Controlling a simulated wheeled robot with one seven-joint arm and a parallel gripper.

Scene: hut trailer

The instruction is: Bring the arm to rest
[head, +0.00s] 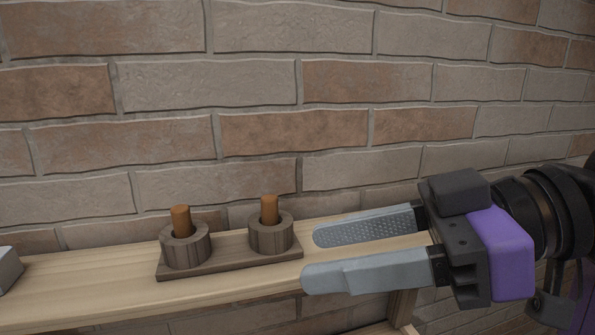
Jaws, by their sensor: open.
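My gripper (309,257) comes in from the right with its two grey fingers apart and nothing between them. The fingers point left over the right part of a light wooden shelf (80,285). My purple and black wrist is at the right edge of the picture. Left of the fingertips, a dark wooden base (216,262) lies on the shelf. It carries two upright orange-brown pegs, a left peg (181,220) and a right peg (269,209). A wooden ring (186,250) is around the left peg, and another ring (270,237) is around the right peg.
A brick wall (235,85) stands close behind the shelf. A pale grey object (8,268) is cut off at the left edge. A wooden support (402,307) shows below the shelf near my gripper. The shelf between the grey object and the base is clear.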

